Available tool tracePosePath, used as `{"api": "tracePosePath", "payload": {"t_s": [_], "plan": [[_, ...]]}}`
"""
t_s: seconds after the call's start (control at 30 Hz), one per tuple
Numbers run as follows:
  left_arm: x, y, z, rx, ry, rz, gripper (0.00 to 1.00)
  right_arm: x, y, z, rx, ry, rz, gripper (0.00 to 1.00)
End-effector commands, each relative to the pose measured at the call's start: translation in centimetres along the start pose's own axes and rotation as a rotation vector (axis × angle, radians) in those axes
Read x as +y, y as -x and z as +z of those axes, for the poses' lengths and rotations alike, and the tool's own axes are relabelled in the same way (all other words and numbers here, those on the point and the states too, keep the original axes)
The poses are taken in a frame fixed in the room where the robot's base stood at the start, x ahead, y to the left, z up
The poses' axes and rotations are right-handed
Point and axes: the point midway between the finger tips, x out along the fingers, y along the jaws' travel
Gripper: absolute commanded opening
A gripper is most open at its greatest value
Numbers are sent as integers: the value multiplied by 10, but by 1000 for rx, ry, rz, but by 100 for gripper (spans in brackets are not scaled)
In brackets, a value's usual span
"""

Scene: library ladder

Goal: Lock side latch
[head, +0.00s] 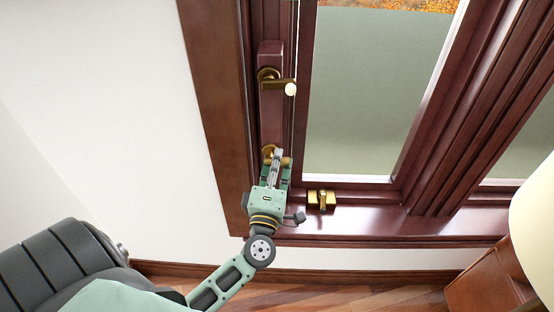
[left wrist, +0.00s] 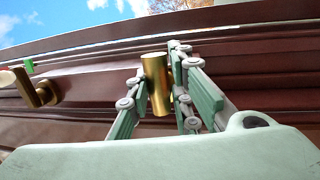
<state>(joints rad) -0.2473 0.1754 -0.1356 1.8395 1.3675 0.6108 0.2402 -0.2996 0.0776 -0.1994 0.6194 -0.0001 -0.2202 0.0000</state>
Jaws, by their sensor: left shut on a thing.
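A brass side latch (head: 267,152) sits low on the dark red window frame and is partly hidden behind my left gripper (head: 278,160). In the left wrist view, my left gripper (left wrist: 162,85) has its fingers on both sides of the latch's brass cylindrical handle (left wrist: 157,88) and is shut on it. A second brass handle (head: 270,78) with a pale knob end is higher on the same frame; a brass handle (left wrist: 42,88) also shows at the left of the left wrist view. My right gripper is not in view.
A small brass latch (head: 321,200) is on the lower window frame, just right of my left gripper. The window glass (head: 365,100) is right of the side frame. A wooden piece of furniture (head: 487,280) stands at lower right. White wall (head: 130,120) lies left.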

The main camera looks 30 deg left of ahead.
Motion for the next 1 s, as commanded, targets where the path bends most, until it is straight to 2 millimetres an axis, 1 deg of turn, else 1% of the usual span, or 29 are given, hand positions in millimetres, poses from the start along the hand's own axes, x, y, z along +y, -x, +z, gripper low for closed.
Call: {"api": "tracePosePath", "payload": {"t_s": [0.03, 0.07, 0.23, 0.47, 0.53, 0.67, 0.77, 1.0], "plan": [[5, -2, -1, 2, -6, 12, 0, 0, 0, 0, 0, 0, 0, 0], [5, -2, -1, 2, -6, 12, 21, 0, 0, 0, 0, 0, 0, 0], [4, -2, -1, 2, -4, 10, 36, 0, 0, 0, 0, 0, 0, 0], [2, -1, 0, 1, -2, 5, 36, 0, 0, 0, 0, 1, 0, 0], [2, 0, 0, 1, -2, 4, 36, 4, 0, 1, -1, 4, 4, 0], [0, 10, 0, 0, -2, 1, 36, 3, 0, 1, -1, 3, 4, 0], [0, 27, 0, 0, -2, 0, 36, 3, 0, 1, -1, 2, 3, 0], [0, 79, 0, 0, -4, 1, 36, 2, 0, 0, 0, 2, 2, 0]]}}
